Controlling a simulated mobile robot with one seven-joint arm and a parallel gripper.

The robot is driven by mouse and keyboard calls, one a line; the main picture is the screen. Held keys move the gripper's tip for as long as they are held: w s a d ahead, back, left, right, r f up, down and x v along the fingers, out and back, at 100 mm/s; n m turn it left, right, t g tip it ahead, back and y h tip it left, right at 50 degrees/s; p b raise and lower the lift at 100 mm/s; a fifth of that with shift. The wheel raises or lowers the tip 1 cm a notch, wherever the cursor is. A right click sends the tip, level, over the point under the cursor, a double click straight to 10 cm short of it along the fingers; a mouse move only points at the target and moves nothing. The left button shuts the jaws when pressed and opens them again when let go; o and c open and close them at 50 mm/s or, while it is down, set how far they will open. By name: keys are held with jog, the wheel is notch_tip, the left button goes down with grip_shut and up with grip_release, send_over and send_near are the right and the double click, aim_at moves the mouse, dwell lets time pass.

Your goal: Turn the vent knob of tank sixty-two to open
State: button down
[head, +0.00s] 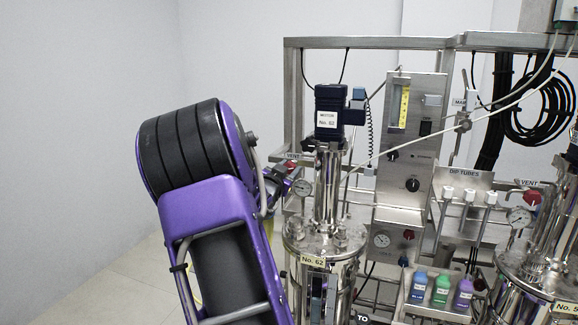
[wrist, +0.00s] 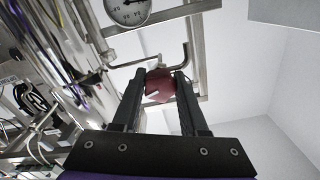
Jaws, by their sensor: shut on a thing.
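Tank sixty-two (head: 318,240) is the shiny steel vessel in the middle of the head view, with a "No. 62" label on its front and on its motor. Its red vent knob (wrist: 159,88) sits between my fingers in the wrist view, with part of a white mark showing on its face. My gripper (wrist: 161,80) is shut on the knob, one finger on each side. In the head view my gripper (head: 279,180) is at the left of the tank, by the VENT label, and my arm hides part of it.
A round pressure gauge (wrist: 127,8) is close to the knob, and a bent pipe runs beside it. A second tank (head: 540,262) with its own red vent knob (head: 532,198) stands at the right. Several coloured bottles (head: 440,290) sit in a rack between. The left side is open floor and wall.

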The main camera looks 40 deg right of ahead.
jog(key=shift+n, duration=0.5)
jog(key=shift+c, duration=2.2)
grip_release()
jog(key=shift+a, duration=0.1)
jog(key=v, duration=1.7)
jog(key=shift+s+a, duration=0.1)
